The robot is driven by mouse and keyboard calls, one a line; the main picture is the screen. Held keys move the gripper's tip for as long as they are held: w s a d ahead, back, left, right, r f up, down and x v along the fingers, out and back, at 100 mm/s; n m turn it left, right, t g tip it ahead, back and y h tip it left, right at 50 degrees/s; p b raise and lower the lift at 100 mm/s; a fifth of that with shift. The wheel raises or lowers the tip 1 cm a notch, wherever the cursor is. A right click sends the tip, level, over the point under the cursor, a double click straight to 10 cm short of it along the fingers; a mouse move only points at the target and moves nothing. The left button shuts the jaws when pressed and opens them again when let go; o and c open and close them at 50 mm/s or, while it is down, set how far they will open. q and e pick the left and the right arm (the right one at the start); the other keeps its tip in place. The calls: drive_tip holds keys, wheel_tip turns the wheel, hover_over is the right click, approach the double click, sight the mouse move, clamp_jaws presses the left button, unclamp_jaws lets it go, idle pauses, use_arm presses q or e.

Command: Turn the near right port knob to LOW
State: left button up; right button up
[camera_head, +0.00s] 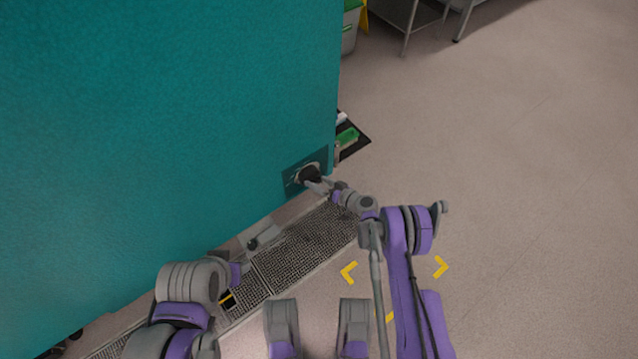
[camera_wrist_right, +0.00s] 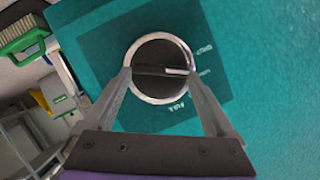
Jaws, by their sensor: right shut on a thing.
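The port knob (camera_wrist_right: 158,52) is round and dark with a pale metal ring, on a dark plate (camera_wrist_right: 215,90) in the teal chamber wall. A white pointer line on it points right in the wrist view, roughly towards the middle of three small labels; the top one seems to read SHUT and the lowest FULL, the middle one is blurred. My right gripper (camera_wrist_right: 160,76) is shut on the knob, one finger at each side. In the head view the right gripper (camera_head: 314,181) covers part of the knob. My left gripper (camera_head: 264,238) is low beside the wall, apart from it.
The teal chamber (camera_head: 170,110) fills the left of the head view. A dark grating (camera_head: 305,245) runs along its foot. A green brush (camera_head: 346,138) lies on a dark mat past the corner. A metal table (camera_head: 415,12) stands at the back. The floor at right is clear.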

idle(0.4)
drive_tip(key=o, duration=1.1)
drive_tip(key=shift+c, duration=0.2)
drive_tip(key=shift+d, duration=0.1)
drive_tip(key=p+v, duration=0.2)
drive_tip(key=v, duration=0.8)
drive_tip(key=shift+s+d, duration=0.25)
drive_tip(key=shift+r, duration=0.15)
